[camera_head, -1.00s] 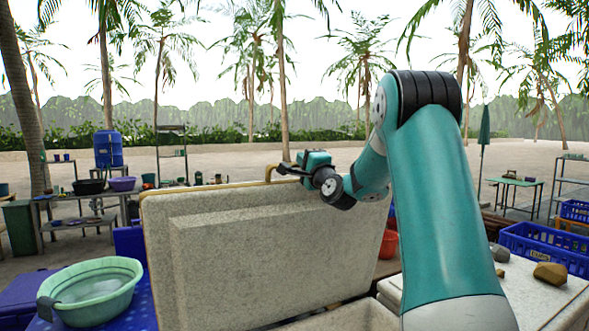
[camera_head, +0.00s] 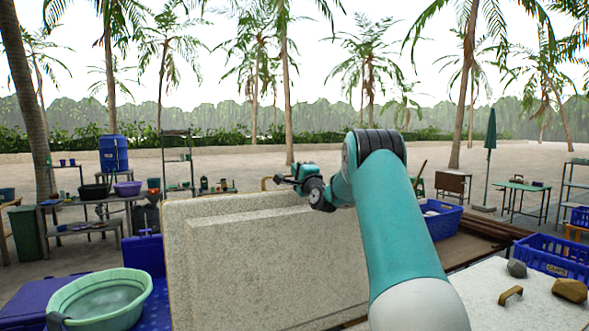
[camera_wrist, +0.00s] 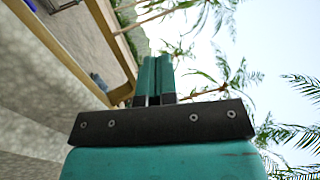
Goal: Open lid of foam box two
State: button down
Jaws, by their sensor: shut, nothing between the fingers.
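The cream foam lid (camera_head: 265,270) stands raised nearly upright, its inner panel facing the head camera. A tan loop handle (camera_head: 266,184) shows just above its top edge; the handle also appears in the wrist view (camera_wrist: 112,42), close to the fingers. My gripper (camera_head: 281,179) is at the lid's top edge beside this handle; its fingers are shut together with nothing between them in the wrist view (camera_wrist: 153,70). I cannot tell whether the fingers touch the lid. The box body below is almost wholly out of view.
At right, a closed white box lid (camera_head: 485,290) has a tan handle (camera_head: 511,296) and stones (camera_head: 570,290) on it. A green basin (camera_head: 100,298) is at lower left. Blue crates (camera_head: 550,255) stand at far right.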

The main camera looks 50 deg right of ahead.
dwell(0.3)
jog(key=s+a+r+b, duration=0.4)
jog(key=s+r+b, duration=0.1)
jog(key=s+r, duration=0.45)
jog(key=w+a+f+n+g+y+b, duration=0.1)
jog(key=w+a+f+n+y, duration=0.3)
jog(key=a, duration=0.6)
jog(key=w+a+f+n+g+y+b, duration=0.2)
jog(key=a+f+n+y, duration=0.3)
jog(key=a, duration=0.5)
jog(key=s+a+f+n+g+y+b, duration=0.1)
jog(key=s+a+f+n+g+y, duration=0.1)
jog(key=a+f, duration=0.4)
jog(key=s+a+f+n+g+y+b, duration=0.1)
jog(key=s+a+f+n+g, duration=0.2)
jog(key=a, duration=0.6)
jog(key=s+a+f+n+g+y+b, duration=0.25)
jog(key=s+a+f+n+g, duration=0.5)
jog(key=s+a+f, duration=0.65)
jog(key=s+a+f+n+g+b, duration=0.1)
jog(key=s+a+f+n+g, duration=0.1)
jog(key=s, duration=0.5)
jog(key=s+a+f+n+g+h+b, duration=0.1)
jog(key=s+a+f+n+g, duration=0.1)
jog(key=s+n, duration=0.4)
jog(key=shift+s+a+f, duration=0.15)
jog(key=shift+s+f, duration=0.75)
jog(key=shift+s, duration=0.15)
jog(key=shift+g+h, duration=0.25)
